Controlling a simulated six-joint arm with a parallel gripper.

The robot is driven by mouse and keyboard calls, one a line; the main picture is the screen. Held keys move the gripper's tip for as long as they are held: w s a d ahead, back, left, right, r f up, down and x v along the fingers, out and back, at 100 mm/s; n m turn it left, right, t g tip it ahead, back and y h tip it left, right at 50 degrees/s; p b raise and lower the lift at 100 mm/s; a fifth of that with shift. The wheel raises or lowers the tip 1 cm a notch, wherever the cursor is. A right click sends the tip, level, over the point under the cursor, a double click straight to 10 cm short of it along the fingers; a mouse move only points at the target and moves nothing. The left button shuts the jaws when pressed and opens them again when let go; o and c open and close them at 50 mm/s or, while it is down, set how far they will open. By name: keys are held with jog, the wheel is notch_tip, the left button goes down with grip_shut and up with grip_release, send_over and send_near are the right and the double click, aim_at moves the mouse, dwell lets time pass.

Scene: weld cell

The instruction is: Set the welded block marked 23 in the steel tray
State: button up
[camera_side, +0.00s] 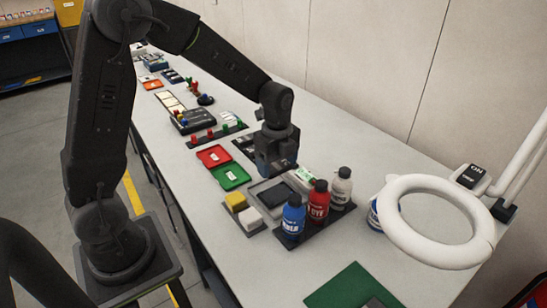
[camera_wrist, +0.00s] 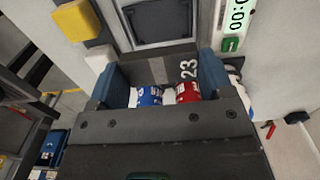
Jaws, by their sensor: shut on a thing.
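My gripper (camera_side: 276,160) hangs above the bench, behind and just above a grey tray (camera_side: 258,188) with a dark inside. In the wrist view its blue jaws (camera_wrist: 162,76) are shut on a grey block marked 23 (camera_wrist: 160,70), its number facing the camera and a lighter band across its middle. The grey tray (camera_wrist: 199,20), which looks like the steel tray, lies just beyond the block in that view, and its visible inside is empty. The block's underside is hidden, and the block is hard to make out in the side view.
Blue (camera_side: 292,218), red (camera_side: 317,202) and white (camera_side: 341,188) bottles stand in a dark rack close to the tray. Yellow (camera_side: 236,201) and white (camera_side: 250,218) blocks lie beside it. A timer (camera_wrist: 236,15), red tray (camera_side: 213,156), green tray (camera_side: 231,177) and ring lamp (camera_side: 397,235) are nearby.

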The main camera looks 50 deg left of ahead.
aim_at(275, 194)
jog(key=shift+f, duration=3.75)
jog(key=shift+f, duration=0.1)
jog(key=o, duration=0.9)
jog(key=shift+c, duration=0.2)
jog(key=shift+o, duration=1.3)
jog(key=shift+s+f, duration=0.1)
jog(key=shift+s, duration=0.05)
jog(key=shift+r, duration=3.6)
